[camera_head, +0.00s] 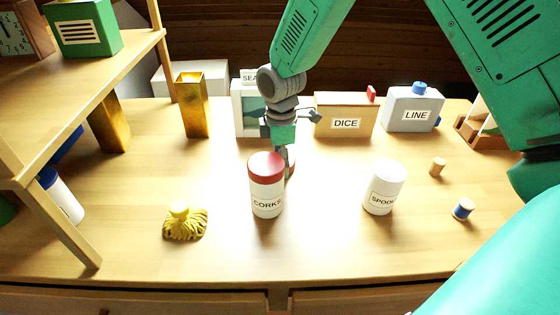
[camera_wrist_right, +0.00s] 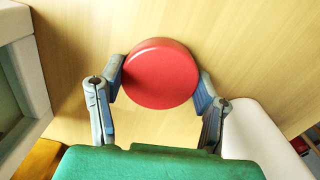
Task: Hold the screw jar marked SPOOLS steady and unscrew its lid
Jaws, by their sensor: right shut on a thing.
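The white jar marked SPOOLS (camera_head: 383,190) stands upright on the table, right of centre. Its top looks white and no red lid shows on it. My right gripper (camera_head: 288,165) is low over the table, away from that jar and just behind the jar marked CORKS. It is shut on a round red lid (camera_wrist_right: 160,73), one finger on each side in the right wrist view. In the head view only a sliver of red shows by the fingers, partly hidden by the CORKS jar. Whether anything is under the lid is hidden. My left gripper is not in view.
The red-lidded CORKS jar (camera_head: 267,196) stands close in front of my right gripper. A brass post (camera_head: 193,105), the DICE box (camera_head: 345,110) and the LINE container (camera_head: 413,109) stand behind. A yellow tufted thing (camera_head: 184,224) and a blue-banded spool (camera_head: 463,209) lie in front.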

